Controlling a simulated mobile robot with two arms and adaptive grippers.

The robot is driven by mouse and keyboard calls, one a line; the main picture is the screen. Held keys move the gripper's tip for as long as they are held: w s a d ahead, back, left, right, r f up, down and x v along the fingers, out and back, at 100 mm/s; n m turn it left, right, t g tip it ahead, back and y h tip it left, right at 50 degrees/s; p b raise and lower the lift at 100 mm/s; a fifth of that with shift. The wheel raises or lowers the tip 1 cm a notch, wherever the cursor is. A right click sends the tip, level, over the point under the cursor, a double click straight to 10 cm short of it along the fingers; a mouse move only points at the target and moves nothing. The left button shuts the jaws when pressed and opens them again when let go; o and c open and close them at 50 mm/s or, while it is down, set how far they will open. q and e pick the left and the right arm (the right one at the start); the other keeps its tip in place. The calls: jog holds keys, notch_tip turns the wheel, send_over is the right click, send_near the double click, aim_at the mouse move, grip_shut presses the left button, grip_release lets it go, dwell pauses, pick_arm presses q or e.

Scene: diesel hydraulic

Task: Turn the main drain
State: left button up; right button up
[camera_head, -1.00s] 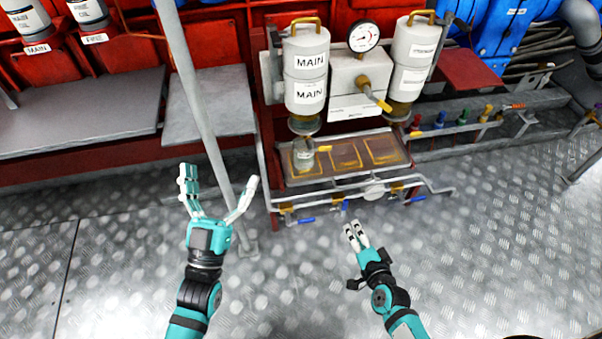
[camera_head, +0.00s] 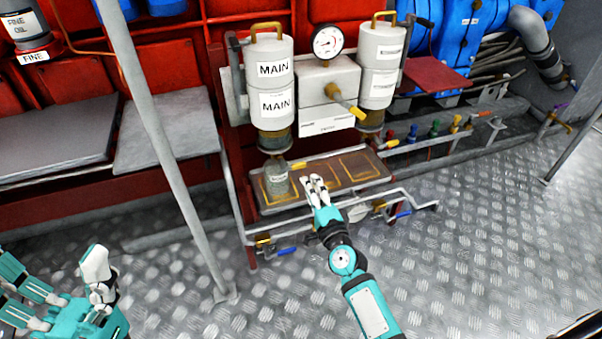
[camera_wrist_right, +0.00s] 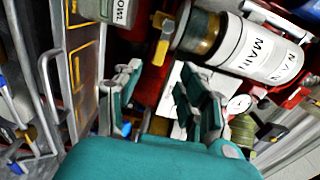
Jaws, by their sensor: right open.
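The white MAIN filter cylinder (camera_head: 264,105) stands upright on the red frame; it also shows in the right wrist view (camera_wrist_right: 255,50). A small yellow drain handle (camera_head: 298,165) sticks out to the right below it, and shows in the right wrist view (camera_wrist_right: 162,42) beyond my fingers. A labelled jar (camera_head: 278,188) stands under the drain. My right gripper (camera_head: 313,182) is open and empty, just below and right of the handle in the head view, apart from it in the wrist view (camera_wrist_right: 162,88). My left gripper (camera_head: 58,275) is open and empty at the lower left.
A brown tray (camera_head: 375,172) with yellow outlines lies under the cylinders. A grey pipe rail (camera_head: 410,197) with blue-handled valves runs in front. A gauge (camera_head: 328,42) and a second white cylinder (camera_head: 380,65) stand right. A grey post (camera_head: 165,150) stands left. The floor in front is clear.

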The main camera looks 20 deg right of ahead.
aim_at(300, 167)
jog(key=w+b, duration=0.1)
jog(key=w, duration=0.7)
jog(key=shift+a+b, duration=0.1)
jog(key=shift+b, duration=0.3)
grip_shut()
